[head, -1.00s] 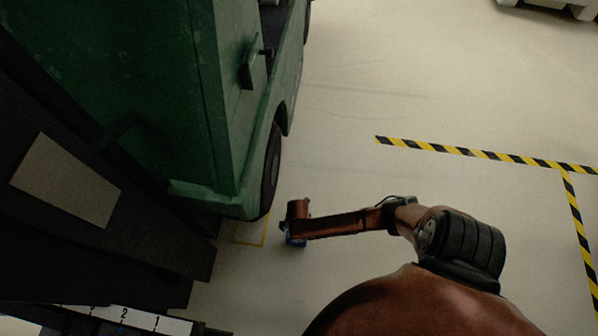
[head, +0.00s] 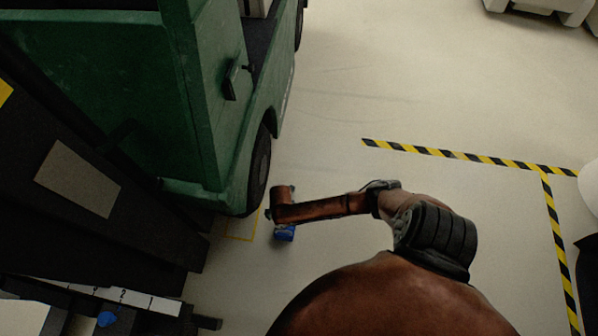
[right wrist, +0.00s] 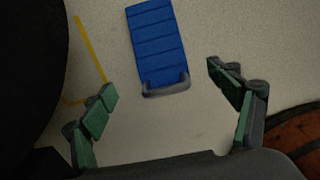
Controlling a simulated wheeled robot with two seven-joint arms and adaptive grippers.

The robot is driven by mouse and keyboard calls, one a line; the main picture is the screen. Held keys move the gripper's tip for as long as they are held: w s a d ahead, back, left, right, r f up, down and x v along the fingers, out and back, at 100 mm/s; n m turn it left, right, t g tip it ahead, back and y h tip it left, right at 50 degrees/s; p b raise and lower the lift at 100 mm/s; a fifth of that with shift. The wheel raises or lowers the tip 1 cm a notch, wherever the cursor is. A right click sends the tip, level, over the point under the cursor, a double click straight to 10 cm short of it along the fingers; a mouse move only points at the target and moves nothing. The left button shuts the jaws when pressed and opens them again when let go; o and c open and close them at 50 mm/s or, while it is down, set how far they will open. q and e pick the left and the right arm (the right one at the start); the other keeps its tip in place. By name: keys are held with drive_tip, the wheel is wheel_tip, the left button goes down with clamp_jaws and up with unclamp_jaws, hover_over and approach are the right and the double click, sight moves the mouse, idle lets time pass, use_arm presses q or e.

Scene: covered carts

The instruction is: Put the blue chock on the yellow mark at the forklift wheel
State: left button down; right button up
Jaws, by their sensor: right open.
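The blue chock (head: 285,234) lies on the floor just right of the yellow mark (head: 228,237), a thin outline beside the green forklift's (head: 205,120) dark wheel (head: 261,165). In the right wrist view the ribbed chock (right wrist: 155,35) has a grey handle (right wrist: 166,86) at its near end. My right gripper (right wrist: 161,80) is open, its green-padded fingers apart on either side of the handle end without visible contact. The mark's line (right wrist: 91,50) shows left of the chock, and a dark round shape, likely the wheel, fills the left edge. My left gripper is out of view.
Black-and-yellow floor tape (head: 455,154) runs across the right. A dark structure with a pale plate (head: 77,180) stands at left. A numbered strip (head: 125,297) and a small blue object (head: 106,319) are at lower left.

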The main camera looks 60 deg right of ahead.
drive_tip(key=s+a+r+m+y, duration=0.25)
drive_tip(key=s+a+m, duration=0.55)
drive_tip(key=s+a, duration=0.75)
drive_tip(key=s+d+r+m+t, duration=0.1)
drive_tip(key=s+d+r+m, duration=0.2)
drive_tip(key=s+r+m, duration=0.3)
drive_tip(key=s+d+r+m+t, duration=0.2)
drive_tip(key=s+d+r+m, duration=0.1)
drive_tip(key=s+r+m, duration=0.3)
drive_tip(key=shift+d+r+m, duration=0.2)
drive_tip(key=shift+d+m, duration=0.1)
drive_tip(key=shift+m, duration=0.6)
